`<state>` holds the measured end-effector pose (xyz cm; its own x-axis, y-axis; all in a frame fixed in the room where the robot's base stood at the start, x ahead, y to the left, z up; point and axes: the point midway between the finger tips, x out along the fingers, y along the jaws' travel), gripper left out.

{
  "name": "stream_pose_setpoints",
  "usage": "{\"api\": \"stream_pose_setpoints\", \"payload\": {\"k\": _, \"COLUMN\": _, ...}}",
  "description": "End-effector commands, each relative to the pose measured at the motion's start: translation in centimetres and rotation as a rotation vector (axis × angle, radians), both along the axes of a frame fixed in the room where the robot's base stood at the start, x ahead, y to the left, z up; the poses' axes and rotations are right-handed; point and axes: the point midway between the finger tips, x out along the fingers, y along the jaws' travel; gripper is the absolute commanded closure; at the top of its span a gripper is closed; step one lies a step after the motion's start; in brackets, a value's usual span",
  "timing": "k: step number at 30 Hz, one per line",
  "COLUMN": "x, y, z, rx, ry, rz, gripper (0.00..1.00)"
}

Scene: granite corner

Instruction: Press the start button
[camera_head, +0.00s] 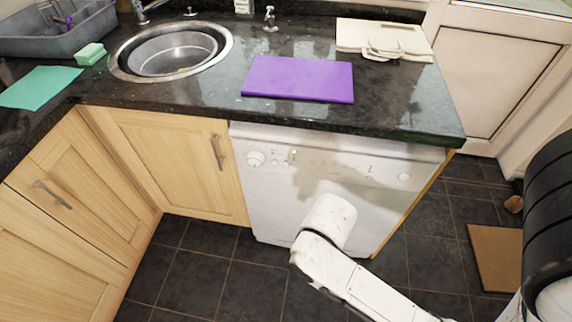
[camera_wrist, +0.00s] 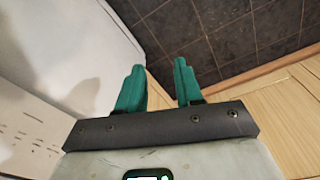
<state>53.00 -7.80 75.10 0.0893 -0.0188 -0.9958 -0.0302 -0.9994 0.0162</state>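A white dishwasher (camera_head: 290,205) stands under the dark granite counter. Its control strip has a round dial (camera_head: 255,158) at the left, small buttons (camera_head: 281,161) beside it and a small round control (camera_head: 404,177) at the right end. I cannot tell which one is the start button. My white arm is in front of the dishwasher in the head view, and the gripper is hidden there. In the wrist view my gripper (camera_wrist: 158,66) shows two teal fingers apart with nothing between them. A white appliance face (camera_wrist: 60,70) is to their left, apparently the dishwasher.
The counter bears a purple board (camera_head: 298,78), a round sink (camera_head: 170,52), a green cloth (camera_head: 40,87), a sponge (camera_head: 90,54) and pale boards (camera_head: 385,37). Wooden cabinets (camera_head: 170,160) stand left. Dark tiled floor (camera_head: 215,280) is open in front; a brown mat (camera_head: 497,262) lies right.

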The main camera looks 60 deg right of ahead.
Motion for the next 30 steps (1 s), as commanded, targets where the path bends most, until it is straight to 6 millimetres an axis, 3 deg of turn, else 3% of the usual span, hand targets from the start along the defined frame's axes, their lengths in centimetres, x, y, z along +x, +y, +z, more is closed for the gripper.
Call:
{"api": "stream_pose_setpoints", "payload": {"k": 11, "x": 0.00, "y": 0.00, "z": 0.00, "rx": 0.000, "ry": 0.000, "rz": 0.000, "gripper": 1.00}}
{"api": "stream_pose_setpoints", "payload": {"k": 30, "x": 0.00, "y": 0.00, "z": 0.00, "rx": 0.000, "ry": 0.000, "rz": 0.000, "gripper": 1.00}}
